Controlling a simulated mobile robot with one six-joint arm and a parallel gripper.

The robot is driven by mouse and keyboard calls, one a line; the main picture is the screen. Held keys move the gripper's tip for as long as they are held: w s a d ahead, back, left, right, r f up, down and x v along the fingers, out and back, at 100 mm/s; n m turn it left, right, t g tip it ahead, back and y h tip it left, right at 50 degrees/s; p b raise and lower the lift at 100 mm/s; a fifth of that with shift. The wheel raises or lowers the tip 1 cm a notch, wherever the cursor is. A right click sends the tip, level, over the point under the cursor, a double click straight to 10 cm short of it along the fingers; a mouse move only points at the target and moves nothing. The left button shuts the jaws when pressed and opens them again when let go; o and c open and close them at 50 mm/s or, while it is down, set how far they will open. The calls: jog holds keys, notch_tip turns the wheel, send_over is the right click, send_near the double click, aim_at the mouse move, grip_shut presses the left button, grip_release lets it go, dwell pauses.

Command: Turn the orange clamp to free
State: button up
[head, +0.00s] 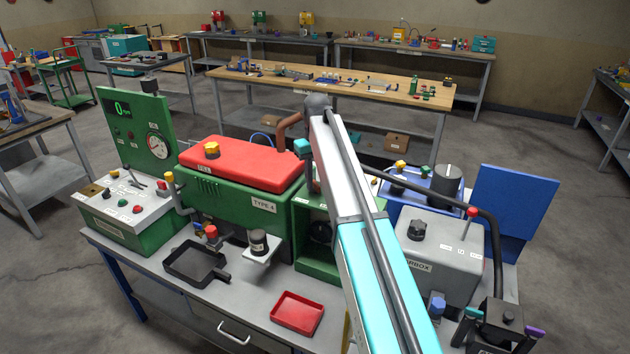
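No part that I can surely tell as the orange clamp shows in the head view. A yellow-orange knob (212,149) sits on top of the red cover (250,163) of the green machine (225,205). A small orange-yellow tip (169,177) stands on a handle at that machine's left end. Another yellow-orange knob (400,165) sits on the blue machine at the right. My white and teal arm crosses the middle and hides part of the machines behind it. My gripper cannot be made out.
The machines crowd a grey bench. A black pan (193,262) and a red tray (298,314) lie at its front. A green panel (138,135) with a gauge stands left, a grey gearbox (437,255) right. A wooden-topped bench (420,97) stands behind, with floor between.

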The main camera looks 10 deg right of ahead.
aim_at(316, 184)
jog(key=shift+r+p, duration=2)
jog(key=shift+r, duration=1.8)
